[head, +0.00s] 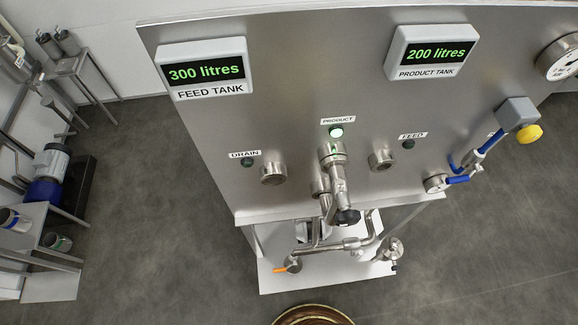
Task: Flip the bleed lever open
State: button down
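No label in the head view names the bleed lever, so I cannot tell which handle it is. An orange handle (286,268) is on a fitting at the lower left of the pipework. I cannot tell whether these handles stand open or shut. My gripper is not in view.
The steel panel (300,70) carries feed tank (207,70) and product tank (432,52) displays reading 300 and 200 litres. The lit PRODUCT port (332,152) holds a pipe fitting between DRAIN (274,174) and FEED (382,160) ports. Grey floor at right is clear.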

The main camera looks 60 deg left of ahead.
aim_at(275, 270)
jog(key=k+l+u, duration=0.15)
jog(key=u, duration=0.25)
jog(key=k+u, duration=0.25)
jog(key=u, duration=1.6)
